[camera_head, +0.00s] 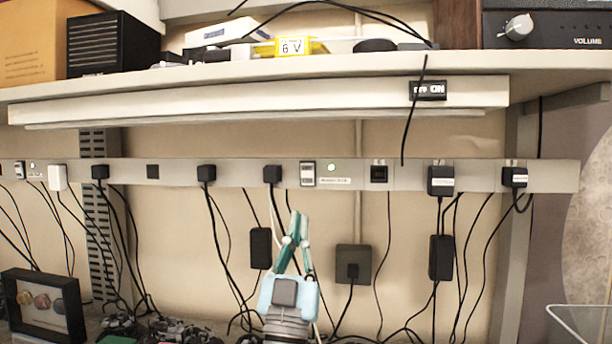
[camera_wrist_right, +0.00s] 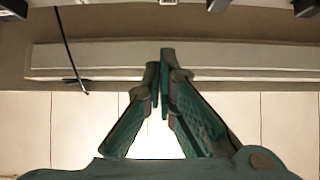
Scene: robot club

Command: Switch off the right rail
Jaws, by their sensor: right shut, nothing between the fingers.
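The right rail (camera_head: 350,174) is a long grey power strip fixed to the wall under the shelf. The fingers also show in the right wrist view (camera_wrist_right: 161,62), tips together. My left gripper is out of view.
Black plugs (camera_head: 272,173) and (camera_head: 440,180) sit along the rail, with cables hanging below. Another switch (camera_head: 20,170) with a green lamp is at the far left. The shelf (camera_head: 380,65) and a light bar (camera_head: 260,100) overhang the rail.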

